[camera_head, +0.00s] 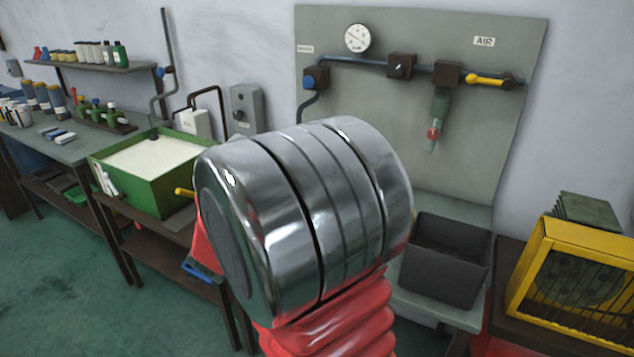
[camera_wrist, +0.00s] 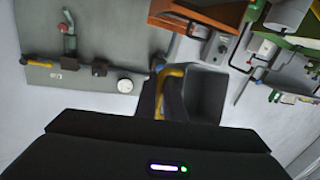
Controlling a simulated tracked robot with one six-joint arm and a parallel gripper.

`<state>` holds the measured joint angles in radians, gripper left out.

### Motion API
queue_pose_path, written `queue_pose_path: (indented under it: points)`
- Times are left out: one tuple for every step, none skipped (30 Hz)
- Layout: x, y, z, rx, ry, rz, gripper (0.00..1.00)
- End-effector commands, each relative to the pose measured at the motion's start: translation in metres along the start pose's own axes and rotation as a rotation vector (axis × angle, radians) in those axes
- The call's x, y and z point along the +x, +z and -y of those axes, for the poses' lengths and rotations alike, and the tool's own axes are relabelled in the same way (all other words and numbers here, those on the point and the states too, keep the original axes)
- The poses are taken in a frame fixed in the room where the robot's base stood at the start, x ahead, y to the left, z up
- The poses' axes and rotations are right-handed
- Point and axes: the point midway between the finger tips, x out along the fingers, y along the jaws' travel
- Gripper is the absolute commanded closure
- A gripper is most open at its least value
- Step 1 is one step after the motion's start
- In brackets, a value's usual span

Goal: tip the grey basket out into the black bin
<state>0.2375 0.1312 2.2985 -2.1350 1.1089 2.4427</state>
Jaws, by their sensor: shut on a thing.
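The black bin (camera_head: 443,278), a dark open-topped box with a dark inside, stands upright on a light ledge below the air panel in the head view. The grey basket (camera_wrist: 209,95) shows close up in the wrist view, in front of the wall. My gripper (camera_wrist: 165,88) is shut on it at its left side, where a yellow part shows between dark fingers. What lies inside the basket cannot be made out. In the head view my large metal and red arm hides the gripper and basket.
A yellow caged machine (camera_head: 575,280) stands right of the bin. The grey air panel (camera_head: 400,120) with gauge and valves rises behind. A green tank (camera_head: 150,180) of pale material stands left, near a bench (camera_head: 75,148) with bottles. Green floor is open at lower left.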

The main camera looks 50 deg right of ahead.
Motion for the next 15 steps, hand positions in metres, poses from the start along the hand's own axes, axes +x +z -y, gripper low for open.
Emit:
queue_pose_path:
  points:
    - [-0.009,0.000,0.021,-0.001,-0.051,-0.006,1.00]
    - [-0.014,0.000,0.033,-0.002,-0.082,-0.009,1.00]
    - [-0.021,0.000,0.048,-0.004,-0.121,-0.013,1.00]
    - [-0.027,0.000,0.059,-0.004,-0.151,-0.017,1.00]
    - [-0.033,0.001,0.070,-0.005,-0.179,-0.020,1.00]
    - [-0.041,0.002,0.085,-0.007,-0.218,-0.025,1.00]
    - [-0.048,0.002,0.096,-0.007,-0.247,-0.027,1.00]
    - [-0.054,0.003,0.106,-0.008,-0.276,-0.031,1.00]
    - [-0.064,0.003,0.120,-0.009,-0.315,-0.035,1.00]
    - [-0.071,0.004,0.130,-0.009,-0.343,-0.039,1.00]
    - [-0.079,0.004,0.140,-0.010,-0.371,-0.042,1.00]
    - [-0.089,0.005,0.153,-0.011,-0.409,-0.047,1.00]
    - [-0.097,0.006,0.163,-0.012,-0.438,-0.050,1.00]
    - [-0.105,0.007,0.172,-0.013,-0.465,-0.052,1.00]
    - [-0.117,0.009,0.185,-0.014,-0.504,-0.057,1.00]
